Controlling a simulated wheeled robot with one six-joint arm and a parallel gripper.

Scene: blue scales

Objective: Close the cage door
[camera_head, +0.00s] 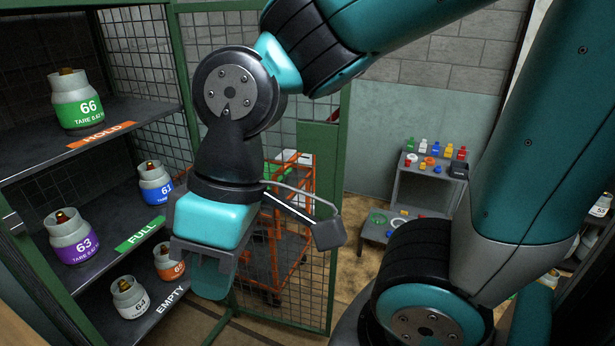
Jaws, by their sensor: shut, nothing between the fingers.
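The cage door (333,250) is a green-framed panel of dark wire mesh with a green plate at mid-height. It stands open, upright, to the right of the shelves, so the cage front is uncovered. My gripper (209,280) is in front of the door's left part, pointing down, with its fingers shut and empty. My arm and gripper hide much of the door's middle and upper left. I cannot tell whether the gripper touches the mesh.
The cage shelves (112,108) at left hold several gas cylinders, including a green-labelled one (80,101) and a purple-labelled one (70,237). An orange cart (292,240) shows through the mesh. A grey rack (408,200) with small bottles stands at the back wall.

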